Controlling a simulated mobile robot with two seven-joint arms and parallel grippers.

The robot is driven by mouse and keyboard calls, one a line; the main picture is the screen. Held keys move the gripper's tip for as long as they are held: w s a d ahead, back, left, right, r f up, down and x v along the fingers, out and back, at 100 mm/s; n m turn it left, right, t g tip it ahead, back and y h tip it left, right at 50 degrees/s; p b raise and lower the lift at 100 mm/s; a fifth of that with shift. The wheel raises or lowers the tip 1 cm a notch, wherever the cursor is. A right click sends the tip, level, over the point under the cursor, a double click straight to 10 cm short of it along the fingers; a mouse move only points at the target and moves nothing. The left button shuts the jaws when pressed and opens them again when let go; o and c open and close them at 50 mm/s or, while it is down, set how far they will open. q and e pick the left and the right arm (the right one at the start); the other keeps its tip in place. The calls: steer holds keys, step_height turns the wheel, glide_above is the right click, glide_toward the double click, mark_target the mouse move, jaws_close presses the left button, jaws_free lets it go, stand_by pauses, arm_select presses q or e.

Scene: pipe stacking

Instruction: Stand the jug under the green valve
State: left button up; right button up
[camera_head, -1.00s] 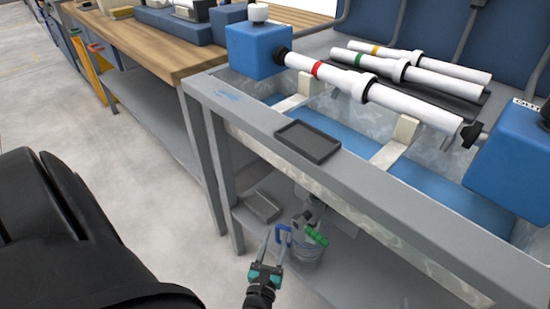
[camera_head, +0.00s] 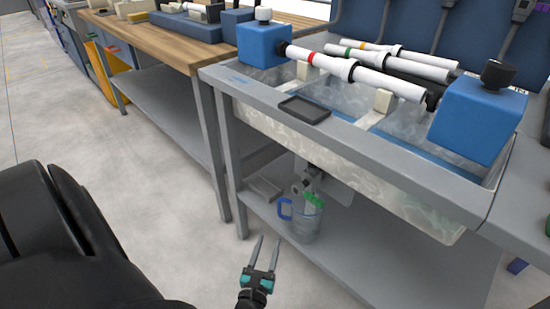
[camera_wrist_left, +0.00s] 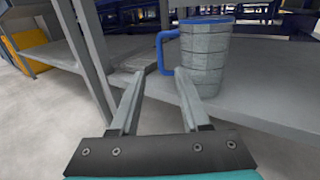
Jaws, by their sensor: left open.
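The grey jug (camera_head: 302,228) with a blue handle (camera_head: 284,208) stands upright on the lower shelf below the sink. The green valve (camera_head: 313,200) shows just over the jug's top in the head view; I cannot tell whether it is exactly above the opening. My left gripper (camera_head: 267,242) is open and empty, in front of the shelf and apart from the handle. In the left wrist view the jug (camera_wrist_left: 205,68) stands beyond the right finger, and its handle (camera_wrist_left: 164,50) lies ahead of the gap between the fingers (camera_wrist_left: 161,76). My right gripper is out of view.
A grey tray (camera_head: 264,189) lies on the shelf left of the jug. The sink's frame (camera_head: 350,148) and legs (camera_head: 224,160) stand close by. White pipes (camera_head: 375,80) lie above the sink, and a dark tray (camera_head: 304,109) is on its rim. The floor at left is clear.

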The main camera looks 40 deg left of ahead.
arm_select(q)
steer(key=shift+s, duration=0.1)
steer(key=shift+f, duration=0.1)
steer(key=s+d+f+n+g+h, duration=0.2)
steer(key=s+d+f+n+g, duration=0.3)
steer(key=n, duration=0.4)
steer(key=s+d+r+n+g+h, duration=0.15)
steer(key=d+n+h, duration=0.6)
steer(key=d, duration=0.75)
steer(key=d+r+n+t+h, duration=0.2)
steer(key=r+n, duration=0.4)
steer(key=r, duration=0.7)
steer(key=d+r+n+t+h, duration=0.3)
steer(key=d+r+n+t, duration=0.2)
steer(key=r, duration=0.7)
steer(key=shift+w+d+r+n, duration=0.35)
steer(key=shift+d+n, duration=0.1)
steer(key=shift+d, duration=0.05)
